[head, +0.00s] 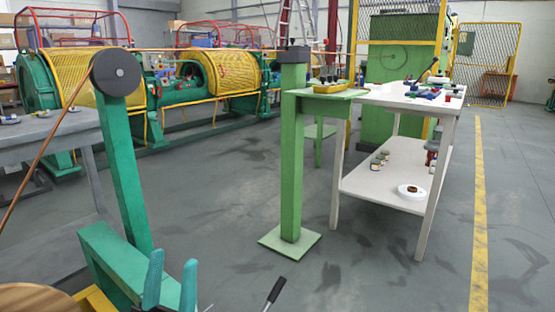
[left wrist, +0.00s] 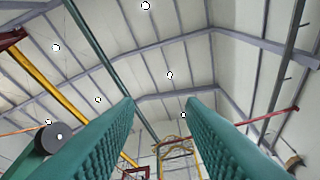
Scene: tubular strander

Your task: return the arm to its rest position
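My left gripper (head: 172,268) shows at the bottom of the head view, left of centre. Its two teal fingers point upward and stand apart with nothing between them. In the left wrist view the fingers (left wrist: 160,103) are spread wide, with the roof beams behind the empty gap. My right gripper does not show in either view.
A green post with a dark grey roller (head: 116,72) stands close behind my left gripper. A grey table (head: 50,128) is at the left. A green pedestal (head: 291,160) and a white table (head: 385,190) stand right of centre. A black handle (head: 275,290) shows at the bottom edge.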

